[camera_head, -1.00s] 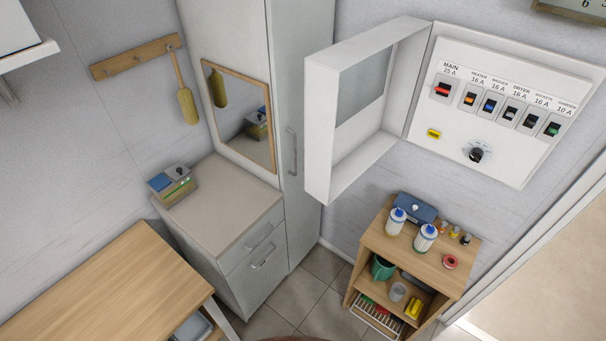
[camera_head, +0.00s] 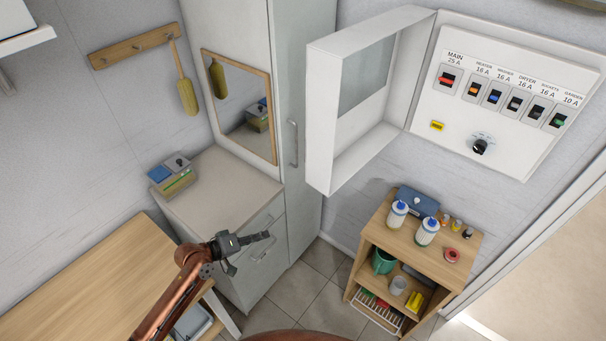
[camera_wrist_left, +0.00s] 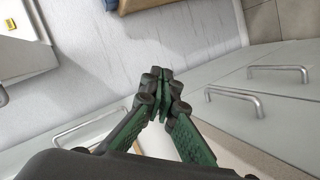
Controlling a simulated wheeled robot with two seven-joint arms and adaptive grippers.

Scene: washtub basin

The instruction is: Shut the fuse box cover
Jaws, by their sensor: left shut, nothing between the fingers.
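The fuse box (camera_head: 462,137) is on the wall at the upper right of the head view, with a row of breakers, a yellow label and a black knob. Its white box-shaped cover (camera_head: 321,122) is hinged on the left side and stands wide open, swung out to the left. My left gripper (camera_head: 268,236) is in front of the grey cabinet drawers, low and left of the cover and well apart from it. Its fingers (camera_wrist_left: 165,84) are together and empty in the left wrist view. My right gripper is not in view.
A small wooden shelf unit (camera_head: 378,241) with bottles stands below the fuse box. A tall grey cabinet (camera_head: 309,215) is behind and left of the cover. A wooden table (camera_head: 95,285) is at lower left. Floor shows between cabinet and shelf.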

